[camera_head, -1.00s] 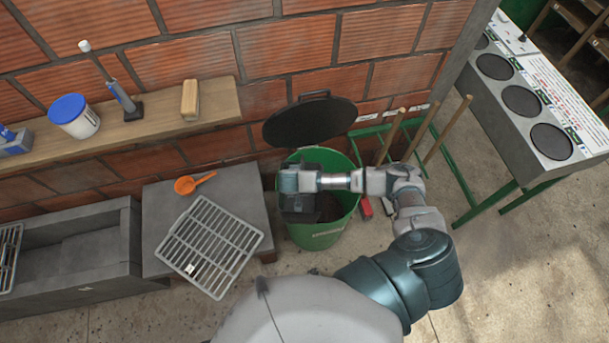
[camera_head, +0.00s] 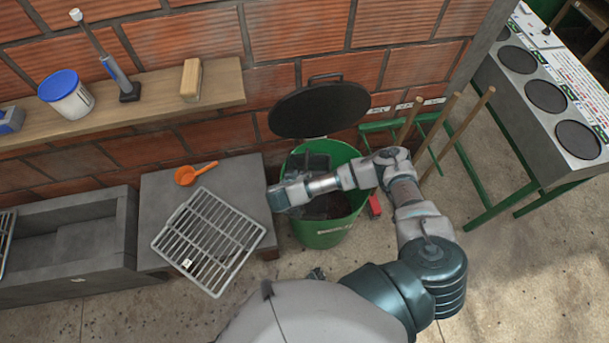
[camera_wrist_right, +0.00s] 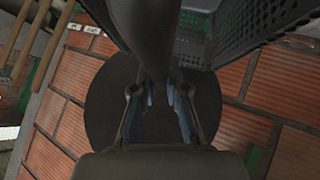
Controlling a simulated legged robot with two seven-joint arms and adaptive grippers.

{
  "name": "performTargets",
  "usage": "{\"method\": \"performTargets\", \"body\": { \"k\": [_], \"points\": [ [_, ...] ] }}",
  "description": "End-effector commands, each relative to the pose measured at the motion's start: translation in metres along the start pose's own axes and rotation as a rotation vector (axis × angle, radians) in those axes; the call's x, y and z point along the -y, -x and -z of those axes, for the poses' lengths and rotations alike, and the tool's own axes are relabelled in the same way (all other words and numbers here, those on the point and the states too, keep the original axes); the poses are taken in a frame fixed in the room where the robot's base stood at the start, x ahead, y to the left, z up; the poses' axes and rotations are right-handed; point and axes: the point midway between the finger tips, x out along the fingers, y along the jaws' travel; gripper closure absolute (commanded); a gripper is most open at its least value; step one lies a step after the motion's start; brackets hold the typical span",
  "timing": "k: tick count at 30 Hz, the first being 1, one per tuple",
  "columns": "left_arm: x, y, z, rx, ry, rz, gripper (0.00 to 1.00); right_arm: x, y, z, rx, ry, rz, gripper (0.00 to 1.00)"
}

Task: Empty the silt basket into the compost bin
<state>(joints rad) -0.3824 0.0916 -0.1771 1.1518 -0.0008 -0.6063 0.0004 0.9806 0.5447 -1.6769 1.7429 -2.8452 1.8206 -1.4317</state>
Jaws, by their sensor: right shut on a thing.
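The silt basket (camera_head: 311,163) is dark grey with perforated walls. It hangs tipped over the mouth of the green compost bin (camera_head: 322,237), near its back left rim. My right gripper (camera_wrist_right: 158,92) is shut on a dark bar of the basket, and the basket's perforated wall (camera_wrist_right: 260,22) shows above it in the right wrist view. Dark material (camera_head: 325,207) lies inside the bin. The bin's black lid (camera_head: 320,108) stands open against the wall. My wrist hides part of the basket and the bin's left rim. I do not see my left gripper.
A grey wire rack (camera_head: 208,240) and an orange scoop (camera_head: 195,173) lie on a grey block left of the bin. A wooden shelf (camera_head: 150,105) with a tub and brushes runs along the brick wall. Wooden handles and a green-legged stand are to the right.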

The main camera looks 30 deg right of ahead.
Motion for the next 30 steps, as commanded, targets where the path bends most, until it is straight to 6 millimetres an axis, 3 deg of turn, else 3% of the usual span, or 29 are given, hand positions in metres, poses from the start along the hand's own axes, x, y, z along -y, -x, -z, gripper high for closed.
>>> {"method": "performTargets", "body": {
  "k": [10,21,30],
  "points": [
    [0.0,0.003,0.002,-0.002,0.0,0.0,0.62,-0.002,0.002,0.002,-0.002,-0.003,0.002,1.0],
    [0.002,0.044,0.015,-0.015,0.0,0.003,0.62,-0.027,0.031,0.031,-0.004,-0.095,0.095,1.0],
    [0.002,0.043,0.015,-0.015,0.0,0.003,0.62,-0.026,0.031,0.03,-0.002,-0.104,0.106,1.0]
  ]
}}
